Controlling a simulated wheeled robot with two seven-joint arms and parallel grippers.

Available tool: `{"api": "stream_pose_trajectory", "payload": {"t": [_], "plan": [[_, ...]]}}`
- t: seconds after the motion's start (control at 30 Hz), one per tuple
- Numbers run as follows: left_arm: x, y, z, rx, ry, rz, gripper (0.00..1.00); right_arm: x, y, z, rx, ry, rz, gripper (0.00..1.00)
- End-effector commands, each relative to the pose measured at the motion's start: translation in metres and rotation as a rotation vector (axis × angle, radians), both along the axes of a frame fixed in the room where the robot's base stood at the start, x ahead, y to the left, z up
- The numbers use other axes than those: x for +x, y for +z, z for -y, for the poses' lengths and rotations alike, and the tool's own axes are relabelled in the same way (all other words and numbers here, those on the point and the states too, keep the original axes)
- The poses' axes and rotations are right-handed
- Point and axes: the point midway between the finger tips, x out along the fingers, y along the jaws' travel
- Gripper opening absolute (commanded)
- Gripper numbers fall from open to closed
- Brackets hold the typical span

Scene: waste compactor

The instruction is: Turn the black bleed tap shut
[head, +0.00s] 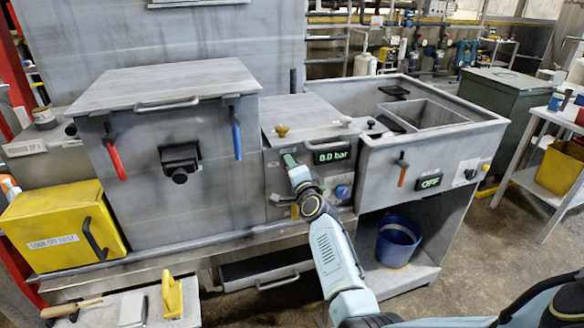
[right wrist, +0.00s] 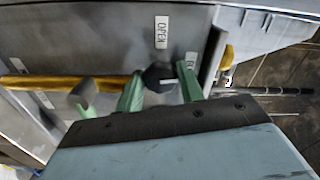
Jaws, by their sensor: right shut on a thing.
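The black bleed tap (right wrist: 160,76) shows in the right wrist view as a dark knob between my two green fingers. An OPEN label (right wrist: 161,32) is on the grey panel beside it; a second label near the right finger is partly hidden. My right gripper (right wrist: 159,92) is shut on the tap. In the head view my right gripper (head: 291,162) is at the grey middle unit, left of and slightly below a display reading 0.0 bar (head: 331,155). The tap is hidden by the gripper there. My left gripper is not in view.
A brass-coloured pipe (right wrist: 50,82) runs beside the tap. A blue knob (head: 342,191) is to the gripper's right. The left unit has red (head: 115,158) and blue (head: 237,140) handles. An orange-handled lever (head: 402,172) and an OFF display (head: 430,182) are on the right unit.

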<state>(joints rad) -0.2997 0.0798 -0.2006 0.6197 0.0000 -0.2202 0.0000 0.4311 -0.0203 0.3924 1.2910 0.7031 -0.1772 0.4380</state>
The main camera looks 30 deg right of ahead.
Motion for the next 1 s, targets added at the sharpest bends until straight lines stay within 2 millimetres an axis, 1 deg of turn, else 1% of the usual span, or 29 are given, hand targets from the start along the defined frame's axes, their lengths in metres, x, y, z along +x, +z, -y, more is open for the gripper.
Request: {"api": "stream_pose_trajectory", "payload": {"t": [0.1,0.3,0.87,0.9,1.0], "plan": [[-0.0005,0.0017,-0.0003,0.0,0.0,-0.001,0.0,-0.0002,-0.0008,-0.0002,0.065,0.0,0.013,0.15],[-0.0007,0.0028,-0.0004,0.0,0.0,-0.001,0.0,-0.0002,-0.0006,-0.0001,0.135,0.001,0.03,0.15],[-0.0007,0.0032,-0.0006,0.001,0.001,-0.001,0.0,-0.0001,-0.0006,-0.0004,0.169,0.001,0.038,0.15],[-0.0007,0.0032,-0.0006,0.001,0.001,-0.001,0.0,-0.0001,-0.0006,-0.0004,0.169,0.001,0.038,0.39],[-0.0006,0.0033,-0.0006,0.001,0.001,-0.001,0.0,-0.0001,-0.0006,-0.0003,0.168,0.001,0.038,0.52]]}}
